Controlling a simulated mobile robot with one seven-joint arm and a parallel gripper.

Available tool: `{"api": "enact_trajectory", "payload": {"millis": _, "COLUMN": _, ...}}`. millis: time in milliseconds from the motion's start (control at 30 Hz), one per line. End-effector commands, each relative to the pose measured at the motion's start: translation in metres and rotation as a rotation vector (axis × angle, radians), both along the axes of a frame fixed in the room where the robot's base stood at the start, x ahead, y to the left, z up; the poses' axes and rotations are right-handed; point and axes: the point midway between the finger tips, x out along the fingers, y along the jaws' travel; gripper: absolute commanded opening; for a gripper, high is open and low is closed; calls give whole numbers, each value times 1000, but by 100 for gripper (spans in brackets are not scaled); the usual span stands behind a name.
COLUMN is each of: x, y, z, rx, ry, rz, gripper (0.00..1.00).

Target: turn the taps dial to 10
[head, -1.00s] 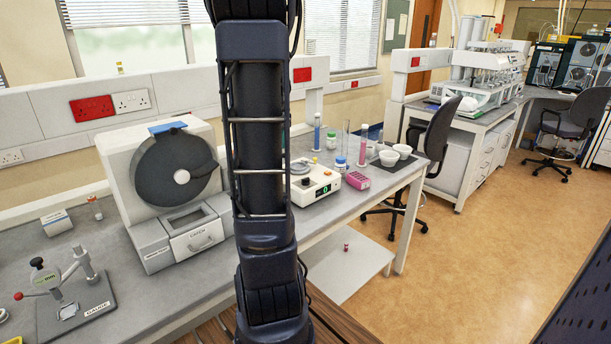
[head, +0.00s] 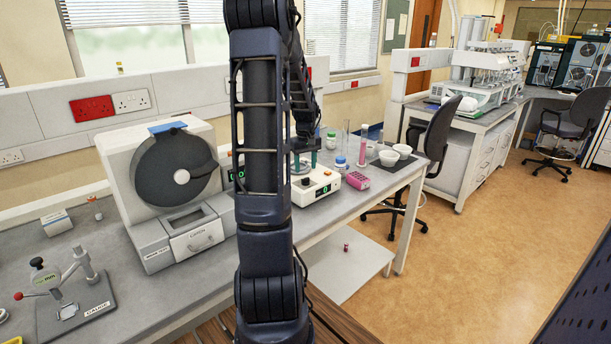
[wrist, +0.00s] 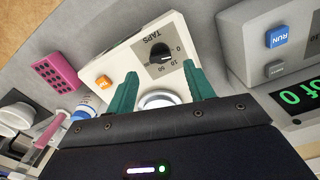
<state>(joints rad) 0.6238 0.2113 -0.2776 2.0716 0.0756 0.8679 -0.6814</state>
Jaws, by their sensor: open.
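The taps dial (wrist: 159,53) is a black knob on a dark square marked TAPS, on a white tapping unit (head: 318,187). Numbers including 0, 10 and 50 show around it; which one it points at is too small to tell. In the wrist view the dial appears beyond and between the fingertips, with no visible contact. In the head view the gripper (head: 304,160) hangs over the unit.
An orange button (wrist: 104,82) is on the same unit. A grey machine with a blue RUN button (wrist: 277,38) and green display is close at right in the wrist view. A pink rack (head: 357,180), cylinders and white bowls (head: 389,157) stand beyond the unit.

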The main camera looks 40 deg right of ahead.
Motion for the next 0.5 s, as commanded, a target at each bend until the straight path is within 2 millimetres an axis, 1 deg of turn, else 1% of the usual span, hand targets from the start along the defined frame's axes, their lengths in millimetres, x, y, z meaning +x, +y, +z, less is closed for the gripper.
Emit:
{"api": "enact_trajectory", "payload": {"millis": 33, "x": 0, "y": 0, "z": -9, "rx": 3, "ry": 2, "rz": -1, "gripper": 53}}
{"api": "enact_trajectory", "payload": {"millis": 200, "x": 0, "y": 0, "z": -32, "rx": 1, "ry": 2, "rz": 0, "gripper": 53}}
{"api": "enact_trajectory", "payload": {"millis": 333, "x": 0, "y": 0, "z": -41, "rx": 0, "ry": 1, "rz": 1, "gripper": 53}}
{"api": "enact_trajectory", "payload": {"millis": 500, "x": 0, "y": 0, "z": -46, "rx": 0, "ry": 0, "rz": 1, "gripper": 53}}
